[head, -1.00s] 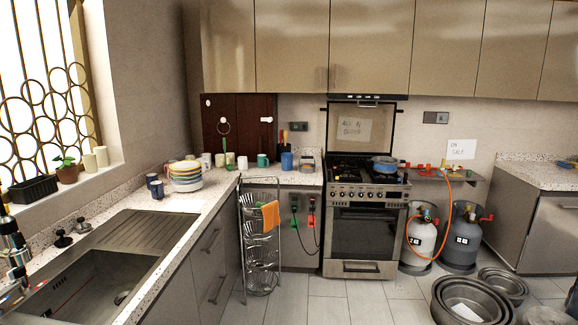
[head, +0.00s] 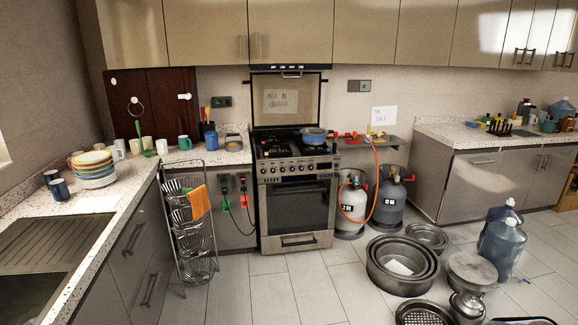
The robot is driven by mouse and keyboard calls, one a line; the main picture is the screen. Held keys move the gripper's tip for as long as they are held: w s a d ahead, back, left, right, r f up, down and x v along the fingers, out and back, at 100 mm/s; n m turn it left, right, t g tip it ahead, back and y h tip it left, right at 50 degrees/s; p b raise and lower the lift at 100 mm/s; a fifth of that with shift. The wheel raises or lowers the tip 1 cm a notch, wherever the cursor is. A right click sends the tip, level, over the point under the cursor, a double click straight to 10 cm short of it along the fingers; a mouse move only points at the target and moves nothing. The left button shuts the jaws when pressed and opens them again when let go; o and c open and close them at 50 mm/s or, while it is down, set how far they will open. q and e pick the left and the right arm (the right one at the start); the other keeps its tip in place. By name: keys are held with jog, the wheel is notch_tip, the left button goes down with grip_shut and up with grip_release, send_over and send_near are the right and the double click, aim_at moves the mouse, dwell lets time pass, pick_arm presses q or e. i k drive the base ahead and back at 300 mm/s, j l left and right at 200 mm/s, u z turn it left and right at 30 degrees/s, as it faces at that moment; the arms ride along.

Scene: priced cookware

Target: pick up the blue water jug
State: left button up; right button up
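A translucent blue water jug (head: 503,248) stands upright on the tiled floor at the right of the head view. A second, similar jug (head: 500,212) shows just behind it, partly hidden by it. Another bluish jug (head: 562,108) stands on the right counter near the picture's right edge. Neither of my grippers is in view.
Nested metal pans (head: 401,262), a smaller pan (head: 428,236) and a round pot (head: 472,268) lie on the floor left of the jugs. Gas cylinders (head: 390,200) stand beside the stove (head: 297,200). The floor before the stove is clear.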

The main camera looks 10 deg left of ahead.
aim_at(211, 137)
jog(key=i+j+u, duration=0.3)
jog(key=i, duration=0.8)
jog(key=i+u, duration=0.3)
jog(key=i, duration=0.8)
